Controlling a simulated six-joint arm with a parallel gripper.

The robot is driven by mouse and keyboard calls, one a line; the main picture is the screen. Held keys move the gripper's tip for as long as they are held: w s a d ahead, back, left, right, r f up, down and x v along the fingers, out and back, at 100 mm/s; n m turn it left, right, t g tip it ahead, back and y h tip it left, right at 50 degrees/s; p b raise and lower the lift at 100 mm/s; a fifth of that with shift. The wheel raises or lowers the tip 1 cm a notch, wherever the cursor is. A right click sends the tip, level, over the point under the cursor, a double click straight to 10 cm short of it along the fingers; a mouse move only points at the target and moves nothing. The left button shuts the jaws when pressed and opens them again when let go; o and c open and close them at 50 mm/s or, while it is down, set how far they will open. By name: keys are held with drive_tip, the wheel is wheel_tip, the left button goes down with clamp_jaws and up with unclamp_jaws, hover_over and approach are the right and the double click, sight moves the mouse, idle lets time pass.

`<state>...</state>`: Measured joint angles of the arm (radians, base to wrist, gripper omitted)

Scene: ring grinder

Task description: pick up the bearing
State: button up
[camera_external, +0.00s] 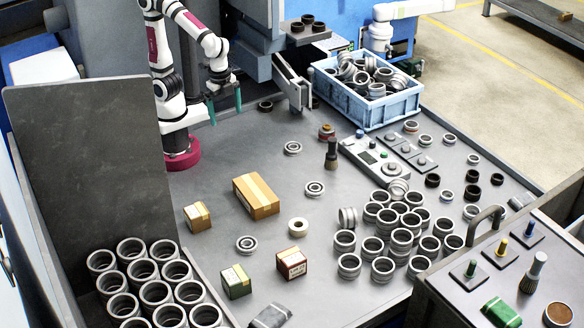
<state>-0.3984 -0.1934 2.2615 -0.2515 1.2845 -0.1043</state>
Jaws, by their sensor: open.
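Three flat bearings lie on the grey table: one bearing (292,148) near the middle, a second bearing (314,188) in front of it, and a third bearing (246,243) nearer the front. Each looks like a silver ring with a dark band. I cannot tell which one the task means. My gripper (226,115) points down with its two teal fingers spread apart. It is empty, above the back left of the table, left of and behind all three bearings. No finger touches a bearing.
A blue crate (372,113) of rings stands at the back right. Cardboard boxes (256,196) and a white tape-like roll (298,227) lie near the bearings. Many steel rings (383,268) crowd the right. A control panel (372,159) lies behind them.

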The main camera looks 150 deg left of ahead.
drive_tip(key=w+a+f+n, duration=0.2)
drive_tip(key=a+n, duration=0.3)
drive_tip(key=a, duration=0.4)
drive_tip(key=n, duration=0.6)
hover_over(294, 143)
drive_tip(key=w+d, duration=0.2)
drive_tip(key=d, duration=0.1)
wheel_tip(294, 143, down, 5)
drive_tip(key=shift+t+h, duration=0.3)
drive_tip(key=shift+h, duration=0.1)
drive_tip(key=f, duration=0.5)
drive_tip(key=a+f, duration=0.1)
drive_tip(key=f, duration=0.9)
drive_tip(key=shift+s+a+f, duration=0.1)
drive_tip(key=shift+a+f, duration=0.25)
drive_tip(key=shift+a, duration=0.05)
drive_tip(key=c, duration=1.5)
drive_tip(key=shift+c, duration=0.2)
drive_tip(key=shift+r, duration=0.2)
